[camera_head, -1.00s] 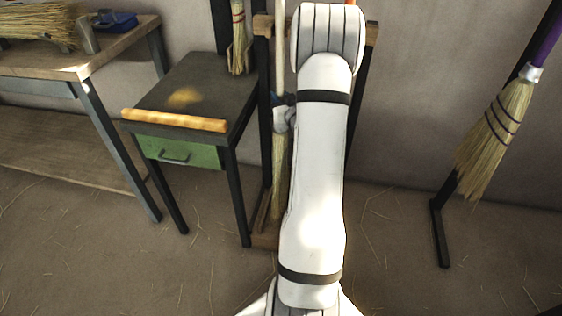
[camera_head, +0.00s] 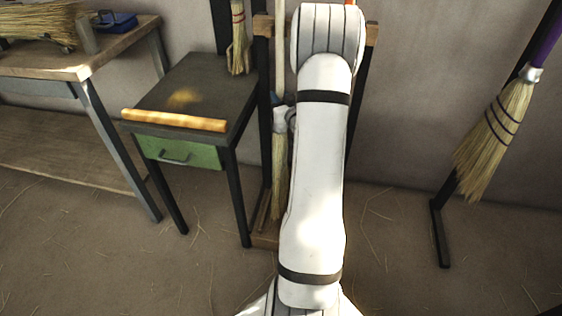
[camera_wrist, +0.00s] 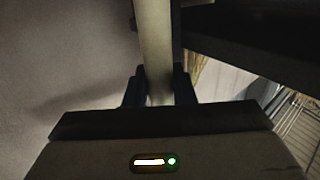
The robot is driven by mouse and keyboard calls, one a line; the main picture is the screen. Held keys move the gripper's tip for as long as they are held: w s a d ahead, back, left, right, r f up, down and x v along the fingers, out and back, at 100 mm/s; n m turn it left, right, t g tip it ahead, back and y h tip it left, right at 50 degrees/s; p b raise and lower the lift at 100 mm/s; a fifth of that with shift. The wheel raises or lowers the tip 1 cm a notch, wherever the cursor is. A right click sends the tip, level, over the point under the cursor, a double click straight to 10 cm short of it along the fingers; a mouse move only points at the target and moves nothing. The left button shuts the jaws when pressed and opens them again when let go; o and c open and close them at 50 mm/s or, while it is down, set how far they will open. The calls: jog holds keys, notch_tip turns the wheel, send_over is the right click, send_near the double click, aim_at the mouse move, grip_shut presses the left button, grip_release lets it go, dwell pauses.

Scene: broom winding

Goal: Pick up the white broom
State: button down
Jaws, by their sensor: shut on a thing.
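The white broom (camera_head: 279,60) stands upright in the wooden rack, just left of my arm in the head view. Its pale handle runs up out of the picture, and its straw bristles (camera_head: 279,170) hang below a grey collar. In the wrist view the pale handle (camera_wrist: 153,45) runs down between the two dark fingers of my gripper (camera_wrist: 160,88). My gripper is shut on the handle. In the head view my own arm hides the gripper and part of the rack.
The rack's wooden top bar (camera_head: 372,32) shows behind my arm. A dark table with a green drawer (camera_head: 178,153) stands close on the left, with a workbench (camera_head: 60,62) beyond. A purple-handled broom (camera_head: 497,135) hangs on a stand at right. Floor between is clear.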

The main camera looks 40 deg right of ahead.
jog(key=shift+a+r, duration=0.1)
jog(key=shift+r, duration=0.15)
